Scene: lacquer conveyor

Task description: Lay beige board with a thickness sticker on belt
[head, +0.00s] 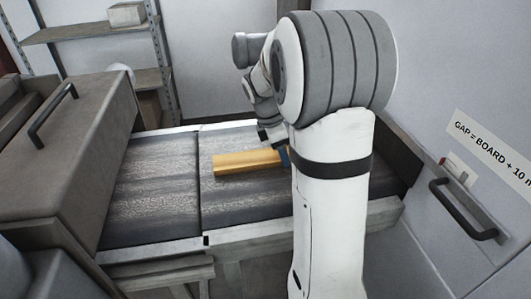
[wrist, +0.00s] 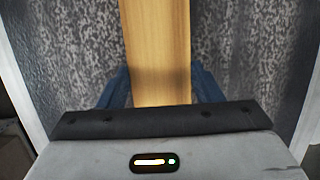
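A beige, yellow-toned board (head: 245,163) lies level over the dark belt (head: 150,185) in the head view, pointing left from my gripper (head: 283,155). I cannot tell whether it rests on the belt or is held just above it. In the wrist view the board (wrist: 157,45) runs up from between the two blue fingers of my gripper (wrist: 161,92). The fingers press close to both its long edges, so my gripper looks shut on its near end. No sticker shows on the visible faces. My arm hides the board's right end in the head view.
A grey housing with a handle (head: 75,150) stands over the belt's left end. Pale rails (head: 150,252) edge the belt. On the right wall are a gap sign (head: 490,150) and a dark handle (head: 465,212). Shelves (head: 90,32) stand behind. The belt left of the board is clear.

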